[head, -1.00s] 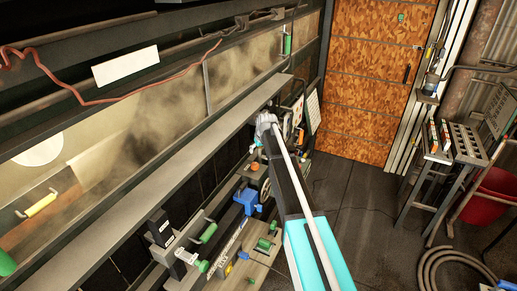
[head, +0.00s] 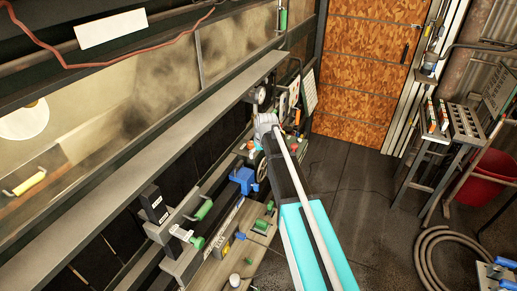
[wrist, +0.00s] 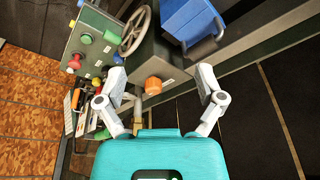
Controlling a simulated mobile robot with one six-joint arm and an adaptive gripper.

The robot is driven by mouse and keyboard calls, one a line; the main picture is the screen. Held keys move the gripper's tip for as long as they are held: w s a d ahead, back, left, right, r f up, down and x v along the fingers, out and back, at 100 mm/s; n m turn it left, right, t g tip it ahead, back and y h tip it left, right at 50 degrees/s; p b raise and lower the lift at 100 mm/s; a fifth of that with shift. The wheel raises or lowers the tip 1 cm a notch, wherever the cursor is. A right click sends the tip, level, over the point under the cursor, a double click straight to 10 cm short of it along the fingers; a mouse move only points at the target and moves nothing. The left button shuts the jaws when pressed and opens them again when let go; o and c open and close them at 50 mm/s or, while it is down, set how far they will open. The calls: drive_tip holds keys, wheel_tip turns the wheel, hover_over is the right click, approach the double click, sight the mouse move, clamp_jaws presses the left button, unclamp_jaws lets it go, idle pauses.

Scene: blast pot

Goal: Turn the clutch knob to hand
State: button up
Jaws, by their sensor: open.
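An orange knob (wrist: 153,85) sticks out of the grey face of a machine box (wrist: 160,58) in the wrist view. It looks like the clutch knob, but its label is too small to read. My gripper (wrist: 162,78) is open and empty, its two fingers spread to either side of the knob in the picture and apart from it. In the head view my gripper (head: 265,122) is at the far end of my arm beside the bench. Its fingers and the orange knob are hard to make out there.
A handwheel (wrist: 135,30) and a panel with red, green and yellow buttons (wrist: 84,38) lie beside the knob. A blue box (wrist: 190,20) is close on the right. In the head view, a hose (head: 450,255) and red bin (head: 490,178) stand right of open floor.

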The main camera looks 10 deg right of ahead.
drive_tip(key=s+f+g+b, duration=0.1)
drive_tip(key=s+f+b, duration=0.3)
drive_tip(key=s, duration=0.9)
drive_tip(key=shift+s+f+m+g, duration=0.3)
drive_tip(key=shift+s+f+m, duration=0.1)
drive_tip(key=shift+f, duration=0.05)
drive_tip(key=s+m+g, duration=0.1)
drive_tip(key=s, duration=1.2)
drive_tip(key=shift+s+h, duration=0.3)
drive_tip(key=shift+h, duration=0.1)
